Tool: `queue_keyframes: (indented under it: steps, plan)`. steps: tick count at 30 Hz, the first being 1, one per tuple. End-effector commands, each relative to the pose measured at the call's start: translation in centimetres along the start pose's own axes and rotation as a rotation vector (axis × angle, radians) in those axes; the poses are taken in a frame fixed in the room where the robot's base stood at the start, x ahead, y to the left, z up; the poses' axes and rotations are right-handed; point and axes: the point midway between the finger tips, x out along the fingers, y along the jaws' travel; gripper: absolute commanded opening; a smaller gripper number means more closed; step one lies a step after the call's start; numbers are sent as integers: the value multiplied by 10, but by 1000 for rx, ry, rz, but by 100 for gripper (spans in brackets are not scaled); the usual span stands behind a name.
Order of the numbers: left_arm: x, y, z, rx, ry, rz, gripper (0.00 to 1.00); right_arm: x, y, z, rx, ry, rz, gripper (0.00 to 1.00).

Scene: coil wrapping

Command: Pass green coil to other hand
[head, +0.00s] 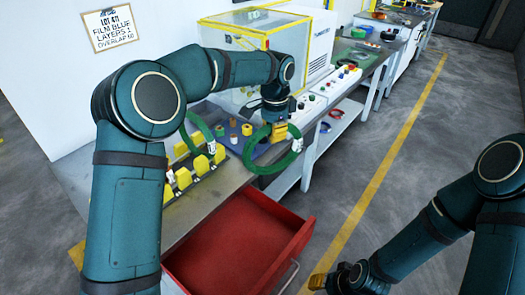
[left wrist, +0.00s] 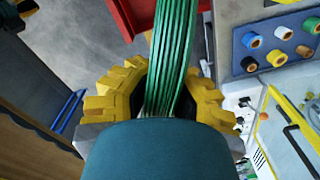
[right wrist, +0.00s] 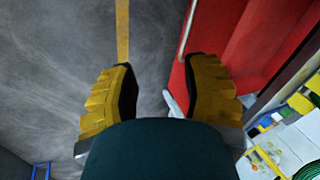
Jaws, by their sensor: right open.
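The green coil (head: 264,168) hangs upright from my left gripper (head: 279,132), beyond the front corner of the workbench. In the left wrist view, the bundled green strands of the coil (left wrist: 174,60) pass between the yellow fingers of my left gripper (left wrist: 158,95), which are shut on it. My right gripper (head: 319,282) is low at the bottom of the head view, apart from the coil. In the right wrist view, my right gripper (right wrist: 160,92) is open with nothing between its fingers. A white tag shows on the coil.
A second green coil (head: 189,150) stands at the rack with yellow blocks (head: 184,178) on the bench. A red drawer (head: 235,250) stands open below the bench. A clear yellow-framed machine (head: 262,45) is behind.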

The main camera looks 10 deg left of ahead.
Motion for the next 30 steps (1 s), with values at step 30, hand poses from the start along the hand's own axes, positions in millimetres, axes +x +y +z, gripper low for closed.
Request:
queue_keyframes:
  steps: [30]
  plan:
    - [-48,-26,-59,385,1,-1,0,-12,-15,-49,-140,135,44,62]
